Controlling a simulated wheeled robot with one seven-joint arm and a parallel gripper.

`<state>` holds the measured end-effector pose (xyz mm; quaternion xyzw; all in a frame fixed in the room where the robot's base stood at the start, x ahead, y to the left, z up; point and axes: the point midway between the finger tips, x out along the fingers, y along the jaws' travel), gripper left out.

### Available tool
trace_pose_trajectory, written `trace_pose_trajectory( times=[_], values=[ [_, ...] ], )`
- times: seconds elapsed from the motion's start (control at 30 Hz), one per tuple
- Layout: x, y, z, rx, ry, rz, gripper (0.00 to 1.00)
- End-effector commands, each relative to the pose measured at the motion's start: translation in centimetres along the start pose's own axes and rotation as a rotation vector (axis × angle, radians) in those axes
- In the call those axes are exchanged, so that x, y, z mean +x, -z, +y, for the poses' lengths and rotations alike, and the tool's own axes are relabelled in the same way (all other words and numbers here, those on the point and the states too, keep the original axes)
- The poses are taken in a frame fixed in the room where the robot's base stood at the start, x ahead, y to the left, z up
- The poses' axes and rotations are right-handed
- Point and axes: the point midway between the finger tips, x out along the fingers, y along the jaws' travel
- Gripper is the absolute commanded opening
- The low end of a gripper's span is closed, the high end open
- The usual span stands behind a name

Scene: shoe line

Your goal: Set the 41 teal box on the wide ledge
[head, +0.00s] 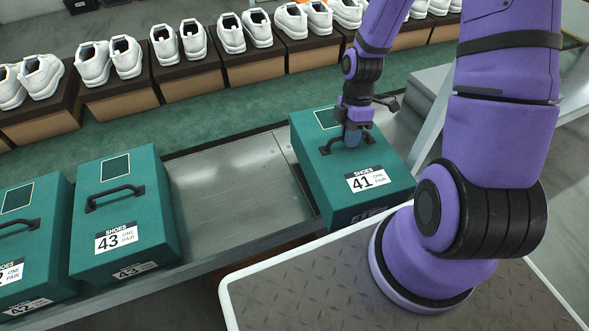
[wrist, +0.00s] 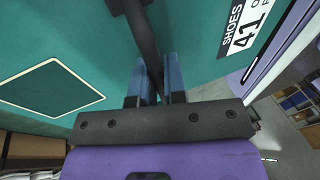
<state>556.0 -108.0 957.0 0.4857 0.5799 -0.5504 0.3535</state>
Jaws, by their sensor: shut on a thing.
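The teal box labelled 41 (head: 335,187) is on the right of the other teal boxes in the head view, at the grey metal ledge (head: 228,178). Its dark handle is on the lid. My gripper (head: 353,138) is over the lid with its fingers shut on that handle. In the wrist view the blue-grey fingers (wrist: 160,82) close on both sides of the dark handle bar (wrist: 143,40), and the 41 label shows at the upper right. I cannot tell whether the box's underside touches the ledge.
A teal box labelled 43 (head: 122,215) stands left of a bare stretch of ledge. Another teal box, labelled 42 (head: 35,260), is at the far left. Behind runs a green strip (head: 215,115) with several white shoe pairs on brown boxes. My grey ribbed deck is in front.

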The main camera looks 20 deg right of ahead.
Motion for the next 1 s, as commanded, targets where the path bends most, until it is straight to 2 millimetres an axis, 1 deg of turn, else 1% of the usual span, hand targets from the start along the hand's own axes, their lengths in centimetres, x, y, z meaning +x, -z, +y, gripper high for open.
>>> trace_pose_trajectory(
  times=[0.03,0.13,0.27,0.47,0.9,1.0],
  values=[
    [0.1,-0.1,-0.5,-0.030,0.004,-0.011,0.00],
    [0.2,-0.2,-0.9,-0.069,0.010,-0.023,0.00],
    [0.3,0.4,-0.4,-0.087,0.011,-0.028,0.00],
    [0.3,3.0,1.8,-0.087,0.012,-0.028,0.00],
    [0.4,9.6,7.5,-0.085,0.011,-0.027,0.00],
    [0.4,10.7,8.5,-0.083,0.011,-0.027,0.00]
  ],
)
